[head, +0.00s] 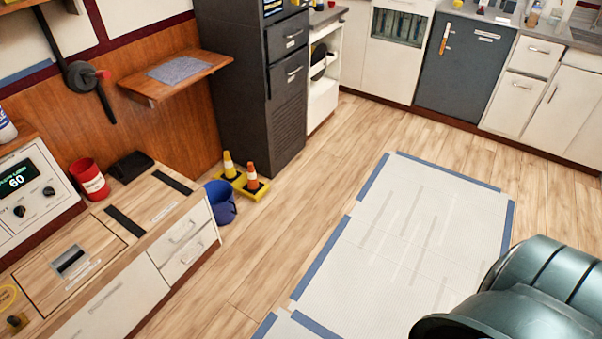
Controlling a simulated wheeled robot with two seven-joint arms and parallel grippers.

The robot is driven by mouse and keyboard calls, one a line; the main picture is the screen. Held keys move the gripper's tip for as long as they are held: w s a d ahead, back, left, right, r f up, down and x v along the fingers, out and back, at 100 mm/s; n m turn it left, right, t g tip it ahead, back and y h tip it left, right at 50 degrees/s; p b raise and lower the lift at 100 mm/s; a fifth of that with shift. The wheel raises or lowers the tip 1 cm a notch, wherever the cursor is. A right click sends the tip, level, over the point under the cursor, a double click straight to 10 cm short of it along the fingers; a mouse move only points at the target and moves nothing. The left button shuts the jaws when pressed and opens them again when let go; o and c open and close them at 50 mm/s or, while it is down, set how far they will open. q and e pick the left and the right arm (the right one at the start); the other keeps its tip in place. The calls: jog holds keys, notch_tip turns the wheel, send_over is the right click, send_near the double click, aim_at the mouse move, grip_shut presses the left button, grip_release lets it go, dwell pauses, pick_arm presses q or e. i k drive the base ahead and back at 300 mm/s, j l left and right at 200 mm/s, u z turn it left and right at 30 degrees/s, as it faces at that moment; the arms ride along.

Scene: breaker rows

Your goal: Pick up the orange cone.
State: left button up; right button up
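The orange cone (252,175) has a pale band and a dark base. It stands upright on a yellow tray or base (239,184) on the wood floor, in front of the dark cabinet. A yellow cone (228,161) with a pale band stands just to its left and a little behind. No gripper of mine shows in the head view, so neither can be placed relative to the cone.
A blue bucket (221,205) stands on the floor close in front of the cones, beside the wooden counter (140,218). The tall dark cabinet (240,85) is behind them. Bare floor and a white mat (400,235) with blue edges lie to the right.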

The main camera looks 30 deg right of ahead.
aim_at(253, 186)
jog(key=z, duration=0.65)
jog(key=i+l+u, duration=0.15)
jog(key=i+l, duration=0.15)
jog(key=i, duration=0.2)
jog(key=i+l+u, duration=0.1)
jog(key=i+l, duration=0.3)
jog(key=i+l+u, duration=0.15)
jog(key=i+l, duration=0.3)
jog(key=i, duration=0.15)
jog(key=i+l+u, duration=0.15)
jog(key=i+l, duration=0.3)
jog(key=i+l+u, duration=0.15)
jog(key=i+l, duration=0.25)
jog(key=i+l+u, duration=0.1)
jog(key=i+l, duration=0.3)
jog(key=l, duration=0.3)
jog(key=i+l+u, duration=0.15)
jog(key=i+l, duration=0.25)
jog(key=l, duration=0.2)
